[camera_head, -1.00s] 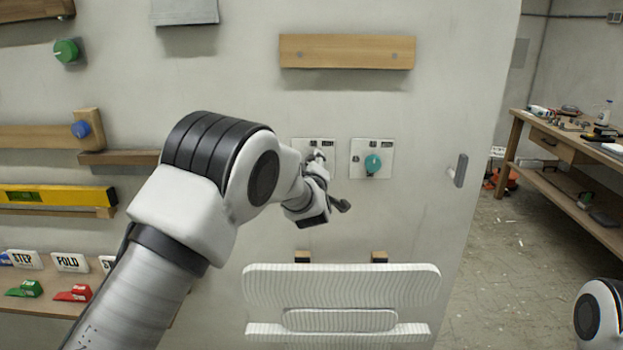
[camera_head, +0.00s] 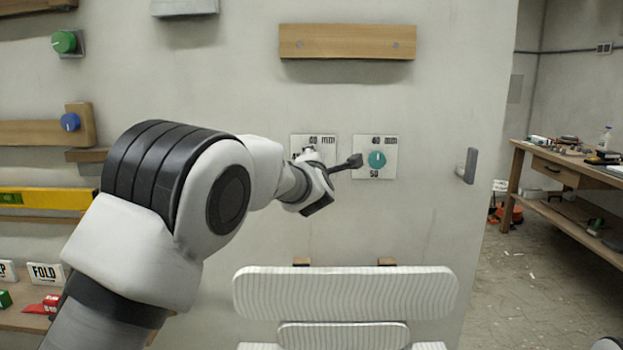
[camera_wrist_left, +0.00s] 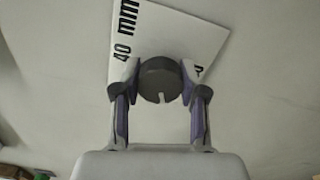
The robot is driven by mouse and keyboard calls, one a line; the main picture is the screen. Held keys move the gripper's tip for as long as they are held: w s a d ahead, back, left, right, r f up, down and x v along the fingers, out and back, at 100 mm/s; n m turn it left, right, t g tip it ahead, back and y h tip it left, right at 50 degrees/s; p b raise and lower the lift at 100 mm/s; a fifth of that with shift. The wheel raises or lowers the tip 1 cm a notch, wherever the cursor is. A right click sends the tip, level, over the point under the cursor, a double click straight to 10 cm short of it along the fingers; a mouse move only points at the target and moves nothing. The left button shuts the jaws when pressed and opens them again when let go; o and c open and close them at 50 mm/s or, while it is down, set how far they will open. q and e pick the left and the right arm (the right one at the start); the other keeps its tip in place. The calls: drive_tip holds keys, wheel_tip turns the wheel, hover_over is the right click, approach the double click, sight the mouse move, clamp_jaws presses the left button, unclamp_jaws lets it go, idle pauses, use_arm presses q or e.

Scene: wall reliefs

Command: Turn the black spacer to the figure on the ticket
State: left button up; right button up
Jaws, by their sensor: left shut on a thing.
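The black spacer (camera_wrist_left: 160,78) is a dark round knob on a white wall plate (camera_wrist_left: 185,35). In the left wrist view, its pale notch faces the bottom of the picture. The print "40 mm" runs up the left part of the plate, and another mark at the right is partly hidden. My left gripper (camera_wrist_left: 160,85) is shut on the spacer, one finger on each side. In the head view my left gripper (camera_head: 318,185) hides the spacer and covers much of the left plate (camera_head: 300,141). My right gripper is out of view. I cannot make out a ticket.
A second plate (camera_head: 388,143) with a teal knob (camera_head: 377,160) sits close right of my gripper. A wooden rail (camera_head: 347,42) is above and a white ribbed rack (camera_head: 345,290) below. A grey handle (camera_head: 468,165) stands out at the right.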

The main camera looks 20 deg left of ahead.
use_arm(q)
drive_tip(key=n+b, duration=0.6)
drive_tip(key=shift+b, duration=0.3)
drive_tip(key=n+b, duration=0.2)
drive_tip(key=n, duration=0.2)
drive_tip(key=shift+b, duration=0.3)
drive_tip(key=shift+r+n+b, duration=0.15)
drive_tip(key=shift+n+b, duration=0.7)
drive_tip(key=shift+n, duration=0.55)
drive_tip(key=o, duration=1.2)
drive_tip(key=shift+c, duration=0.2)
drive_tip(key=shift+w+f, duration=0.15)
drive_tip(key=shift+f, duration=0.05)
